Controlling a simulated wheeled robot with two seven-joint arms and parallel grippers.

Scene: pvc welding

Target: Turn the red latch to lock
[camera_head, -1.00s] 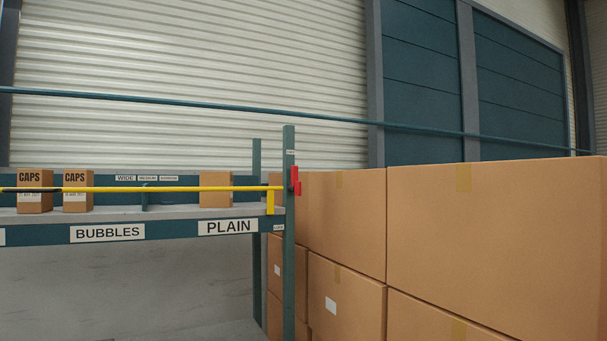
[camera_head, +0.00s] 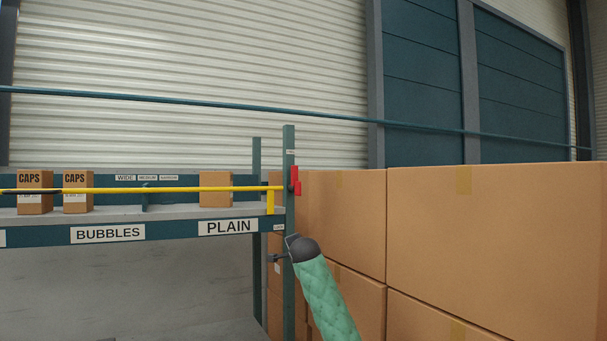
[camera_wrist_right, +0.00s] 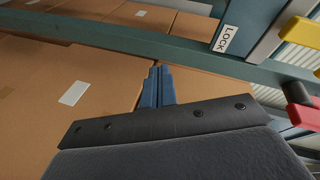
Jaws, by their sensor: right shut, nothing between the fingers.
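The red latch (camera_head: 296,182) is on the teal shelf post (camera_head: 289,215), at the right end of a yellow bar (camera_head: 170,189). In the right wrist view the red latch (camera_wrist_right: 303,116) shows at the right edge, partly cut off, by a dark round pin and a yellow piece (camera_wrist_right: 303,31). A LOCK label (camera_wrist_right: 228,38) is on the post there. My right gripper (camera_head: 276,258), on a green-sleeved arm, is below the latch near the post. Its blue fingers (camera_wrist_right: 157,87) are shut and empty, apart from the latch. My left gripper is out of view.
Large cardboard boxes (camera_head: 490,245) are stacked to the right of the post, close to my right arm. The shelf (camera_head: 120,214) holds small boxes, two marked CAPS (camera_head: 78,192). Open space shows below the shelf.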

